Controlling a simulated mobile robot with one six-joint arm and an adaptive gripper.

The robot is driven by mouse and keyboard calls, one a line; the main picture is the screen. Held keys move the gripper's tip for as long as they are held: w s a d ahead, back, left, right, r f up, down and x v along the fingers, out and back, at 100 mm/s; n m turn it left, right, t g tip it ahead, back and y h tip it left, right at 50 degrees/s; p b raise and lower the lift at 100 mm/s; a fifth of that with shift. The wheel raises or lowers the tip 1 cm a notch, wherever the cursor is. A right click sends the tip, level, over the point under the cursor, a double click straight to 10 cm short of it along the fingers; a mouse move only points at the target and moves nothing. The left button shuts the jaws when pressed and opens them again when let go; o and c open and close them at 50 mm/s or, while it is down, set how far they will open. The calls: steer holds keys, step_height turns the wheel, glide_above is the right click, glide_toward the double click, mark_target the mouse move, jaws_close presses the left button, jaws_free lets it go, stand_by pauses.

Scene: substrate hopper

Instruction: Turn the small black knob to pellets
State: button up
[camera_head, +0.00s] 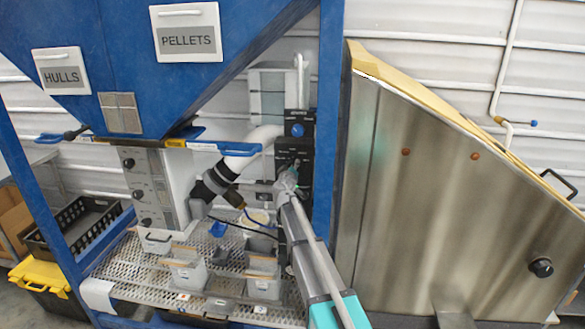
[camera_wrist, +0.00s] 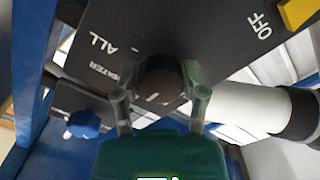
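A small black knob (camera_wrist: 160,80) sits on a dark panel (camera_wrist: 110,20) in the middle of the wrist view. The panel carries white words ALL, WATER and OFF; a marking beside the knob is partly hidden, and I cannot read the word PELLETS on it. My gripper (camera_wrist: 161,98) has one finger on each side of the knob; whether both fingers touch it is not clear. In the head view my gripper (camera_head: 287,180) is at the dark panel (camera_head: 304,152) beside the blue post, and it hides the knob there.
A blue knob (camera_wrist: 82,123) is left of my fingers, and a yellow part (camera_wrist: 297,12) is at the panel's upper right. A white pipe (camera_wrist: 245,105) runs close on the right. Grey bins (camera_head: 186,275) stand on the perforated shelf; a steel hopper (camera_head: 440,210) stands to the right.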

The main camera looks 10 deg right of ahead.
steer(key=c, duration=0.4)
steer(key=shift+o, duration=0.2)
steer(key=shift+n, duration=0.4)
steer(key=n, duration=0.7)
steer(key=shift+n, duration=0.4)
steer(key=n, duration=0.3)
steer(key=shift+w+n, duration=0.1)
steer(key=shift+n, duration=2.1)
